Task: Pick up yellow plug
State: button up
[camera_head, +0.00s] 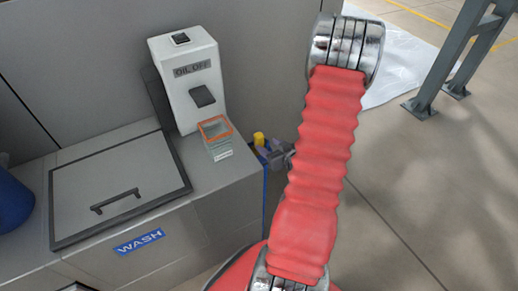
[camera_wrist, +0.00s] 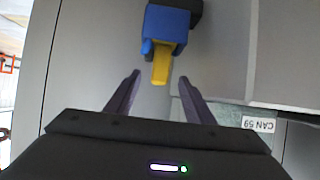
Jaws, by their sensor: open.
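The yellow plug (camera_wrist: 161,68) sticks out of a blue block in the wrist view. Its free end points toward my gripper (camera_wrist: 160,77). My gripper is open, with one dark finger on each side of the plug's end. I see a gap on both sides, and no contact shows. In the head view a small yellow piece (camera_head: 259,139) shows beside the right edge of the wash cabinet, partly lost among small grey parts by my red arm. My fingers cannot be made out clearly there.
The blue block (camera_wrist: 168,27) sits against a grey surface. An orange-rimmed clear container (camera_head: 216,140) and a white OIL OFF dispenser (camera_head: 190,80) stand on the wash cabinet (camera_head: 215,180).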

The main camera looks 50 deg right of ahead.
aim_at(261, 142)
jog(key=x, duration=0.7)
jog(key=shift+w+f, duration=0.15)
jog(key=shift+w, duration=0.1)
jog(key=shift+x, duration=2.65)
jog(key=shift+c, duration=0.2)
grip_shut()
